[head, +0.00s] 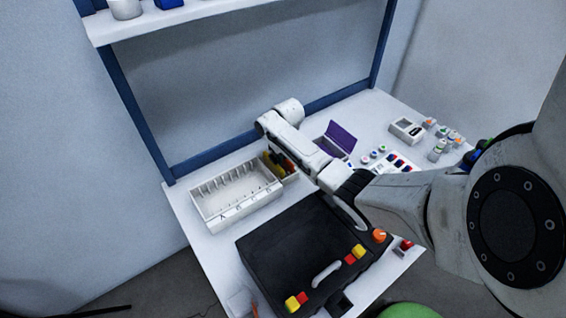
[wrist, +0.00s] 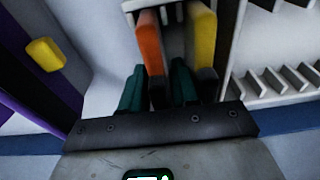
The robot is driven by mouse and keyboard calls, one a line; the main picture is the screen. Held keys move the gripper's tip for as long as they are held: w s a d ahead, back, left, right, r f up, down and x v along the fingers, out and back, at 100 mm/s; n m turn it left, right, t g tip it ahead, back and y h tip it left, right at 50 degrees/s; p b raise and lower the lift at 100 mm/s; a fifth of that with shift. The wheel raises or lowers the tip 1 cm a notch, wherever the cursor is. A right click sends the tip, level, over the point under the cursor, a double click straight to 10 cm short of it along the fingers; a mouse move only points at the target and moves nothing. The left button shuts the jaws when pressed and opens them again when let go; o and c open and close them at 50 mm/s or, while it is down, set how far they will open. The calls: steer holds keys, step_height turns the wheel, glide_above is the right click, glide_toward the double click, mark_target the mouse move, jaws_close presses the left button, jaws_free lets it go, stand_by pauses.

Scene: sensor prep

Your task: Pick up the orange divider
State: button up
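The orange divider (wrist: 150,45) stands on edge in a small light holder, seen in the wrist view. A yellow divider (wrist: 202,38) stands beside it on the right. My gripper (wrist: 158,67) has two teal fingers set apart, with the lower end of the orange divider between them. The orange divider looks closer to the left finger; contact is not clear. The yellow divider is outside the right finger. In the head view, the holder (head: 291,179) with coloured dividers sits right of the white tray, and my arm partly hides it.
A white slotted tray (head: 238,214) lies left of the holder. A black case (head: 290,250) with red and yellow latches fills the table's front. A purple-lidded box (head: 340,138) stands to the right, with small bottles (head: 436,150) farther right. A blue frame runs behind.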

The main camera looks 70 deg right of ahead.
steer(key=shift+f, duration=0.5)
jaws_close()
